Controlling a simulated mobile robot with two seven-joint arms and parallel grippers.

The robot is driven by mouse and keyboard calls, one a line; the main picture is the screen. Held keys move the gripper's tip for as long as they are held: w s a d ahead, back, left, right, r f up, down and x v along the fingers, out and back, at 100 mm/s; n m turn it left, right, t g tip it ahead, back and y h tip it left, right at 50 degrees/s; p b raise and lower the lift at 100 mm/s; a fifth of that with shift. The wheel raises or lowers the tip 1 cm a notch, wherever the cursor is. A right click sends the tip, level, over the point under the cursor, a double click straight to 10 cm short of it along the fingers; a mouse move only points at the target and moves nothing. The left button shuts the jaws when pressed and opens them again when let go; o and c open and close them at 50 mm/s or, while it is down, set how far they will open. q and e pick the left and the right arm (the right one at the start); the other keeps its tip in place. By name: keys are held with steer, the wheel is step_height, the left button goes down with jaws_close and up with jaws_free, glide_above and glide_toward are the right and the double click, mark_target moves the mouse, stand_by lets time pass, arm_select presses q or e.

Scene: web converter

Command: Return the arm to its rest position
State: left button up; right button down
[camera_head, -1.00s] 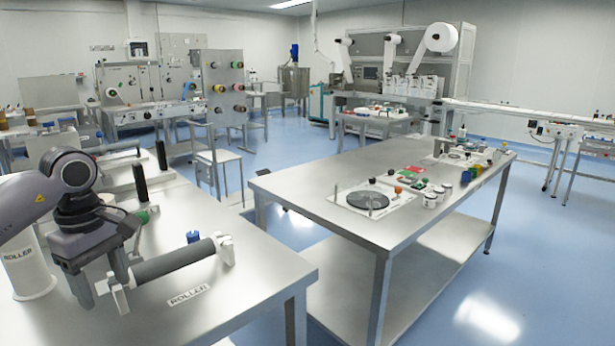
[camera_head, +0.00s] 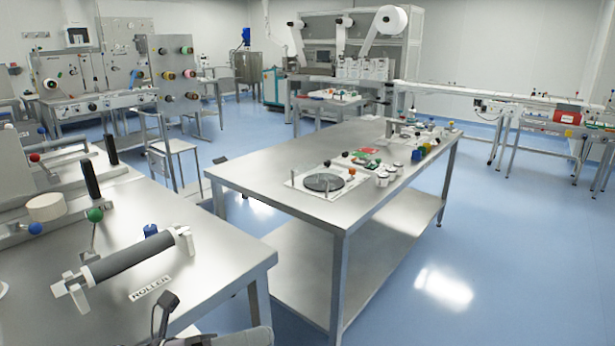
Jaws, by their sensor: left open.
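My left gripper (camera_head: 162,314) shows only in part at the bottom edge, left of the middle, as dark finger parts. It is open, with nothing seen between its fingers. A grey piece of my arm (camera_head: 238,337) shows beside it, and the rest is cut off by the frame. The dark grey roller (camera_head: 130,257) lies across two white end holders on the near-left steel table (camera_head: 215,262), above a ROLLER label. The gripper is apart from the roller, nearer the camera. My right gripper is not in view.
A blue piece (camera_head: 151,231), a green knob (camera_head: 95,214) and a black upright handle (camera_head: 91,180) stand behind the roller. A second steel table (camera_head: 280,160) with a black disc (camera_head: 323,182) and small jars stands to the right. Blue floor (camera_head: 520,250) is clear at right.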

arm_select(q)
steer(key=a+f+n+t+y, duration=0.4)
steer(key=f+n+t+y, duration=0.15)
steer(key=n, duration=0.75)
steer(key=a+f+n+t+y, duration=0.3)
steer(key=f+n+t+y, duration=0.3)
steer(key=n, duration=0.7)
steer(key=s+a+f+n+g+y, duration=0.2)
steer(key=s+f+n, duration=0.4)
steer(key=f, duration=0.1)
steer(key=s+a+f+n+g+y+p, duration=0.1)
steer(key=s+a+f+n+g+y, duration=0.2)
steer(key=s+f+n, duration=0.3)
steer(key=shift+s+a+f+n+g, duration=0.15)
steer(key=shift+s+f+n+g, duration=0.2)
steer(key=shift+s, duration=0.25)
steer(key=shift+y, duration=0.25)
